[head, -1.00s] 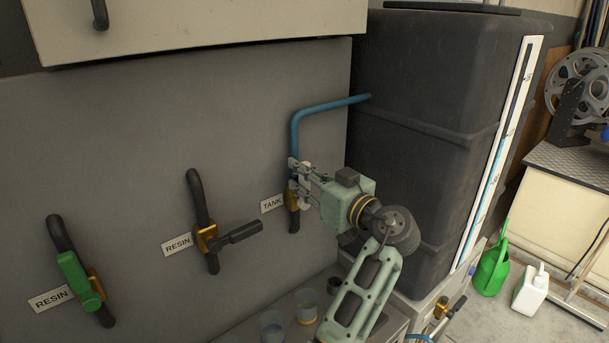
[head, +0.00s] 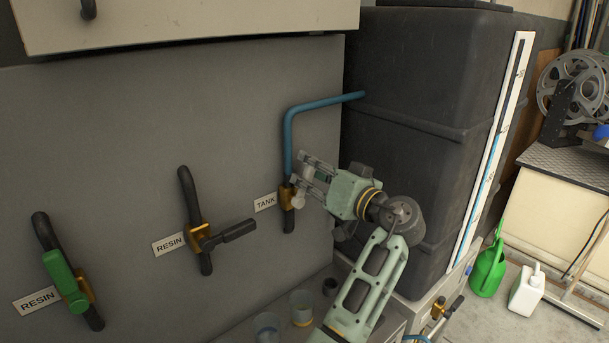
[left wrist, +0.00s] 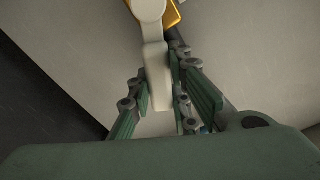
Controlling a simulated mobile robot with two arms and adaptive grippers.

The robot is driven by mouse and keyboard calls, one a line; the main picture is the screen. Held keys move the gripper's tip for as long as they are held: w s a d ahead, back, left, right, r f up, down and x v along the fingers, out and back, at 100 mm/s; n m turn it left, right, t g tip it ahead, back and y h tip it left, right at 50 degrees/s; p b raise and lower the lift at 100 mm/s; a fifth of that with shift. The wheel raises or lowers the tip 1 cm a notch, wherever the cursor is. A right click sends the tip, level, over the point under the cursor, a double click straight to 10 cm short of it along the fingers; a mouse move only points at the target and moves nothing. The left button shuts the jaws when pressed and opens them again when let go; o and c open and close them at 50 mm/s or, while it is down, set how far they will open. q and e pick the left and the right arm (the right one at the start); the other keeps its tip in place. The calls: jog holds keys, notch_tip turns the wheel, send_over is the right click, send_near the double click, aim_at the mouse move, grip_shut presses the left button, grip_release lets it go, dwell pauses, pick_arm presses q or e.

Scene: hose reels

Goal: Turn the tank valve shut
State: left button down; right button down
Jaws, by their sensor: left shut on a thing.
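The tank valve (head: 287,196) is a brass body on a dark pipe section below a blue pipe, beside the TANK label (head: 265,202). Its off-white lever (head: 298,201) shows in the head view as a rounded end by the brass. In the left wrist view the lever (left wrist: 156,75) runs between the fingers from the yellow-brass body (left wrist: 172,14). My left gripper (head: 305,170) is shut on the lever, above and right of the valve. The fingers hide most of the lever in the head view. My right gripper is out of view.
Two RESIN valves stand to the left, one with a black lever (head: 230,231), one with a green lever (head: 65,282). A dark tank (head: 410,120) stands close on the right. Cups (head: 302,308) stand below my arm. A green watering can (head: 488,268) is on the floor.

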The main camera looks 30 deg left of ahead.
pick_arm(q)
jog(key=shift+w+d+f+m, duration=0.15)
jog(key=shift+w+m, duration=0.15)
jog(key=shift+m, duration=0.2)
jog(key=shift+w+d+f+m, duration=0.1)
jog(key=shift+w+m, duration=0.15)
jog(key=shift+m, duration=0.25)
jog(key=c, duration=1.6)
grip_release()
jog(key=shift+f, duration=0.1)
notch_tip(320, 180, up, 10)
